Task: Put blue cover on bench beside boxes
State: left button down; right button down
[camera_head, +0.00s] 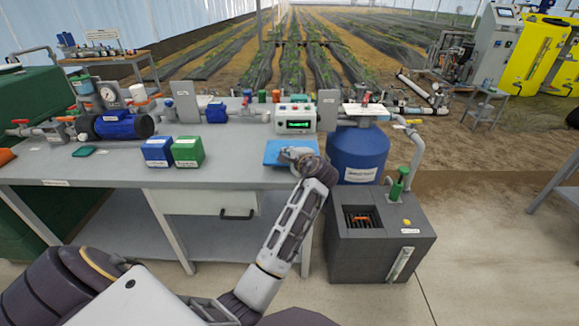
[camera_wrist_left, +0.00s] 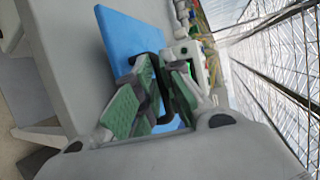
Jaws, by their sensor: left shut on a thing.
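The blue cover (camera_head: 276,150) is a flat blue panel at the right end of the grey bench (camera_head: 235,176). It also shows in the left wrist view (camera_wrist_left: 122,32), with a black handle on its face. My left gripper (camera_head: 297,154) is over the cover; in the left wrist view its green-padded fingers (camera_wrist_left: 152,95) are shut on the handle. I cannot tell whether the cover touches the bench top. The boxes, a blue one (camera_head: 157,151) and a green one (camera_head: 187,151), stand side by side to the left of the cover. My right gripper is not in view.
A bare strip of bench lies between the green box and the cover. A white meter (camera_head: 295,118) stands behind the cover. A blue tank (camera_head: 357,156) is to the right. A dark grey floor box (camera_head: 379,248) has an open top hole. A blue pump (camera_head: 116,124) is at left.

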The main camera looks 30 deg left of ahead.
pick_arm(q)
jog(key=shift+f, duration=0.2)
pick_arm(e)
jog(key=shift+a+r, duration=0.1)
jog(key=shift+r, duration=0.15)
pick_arm(q)
jog(key=shift+f, duration=0.1)
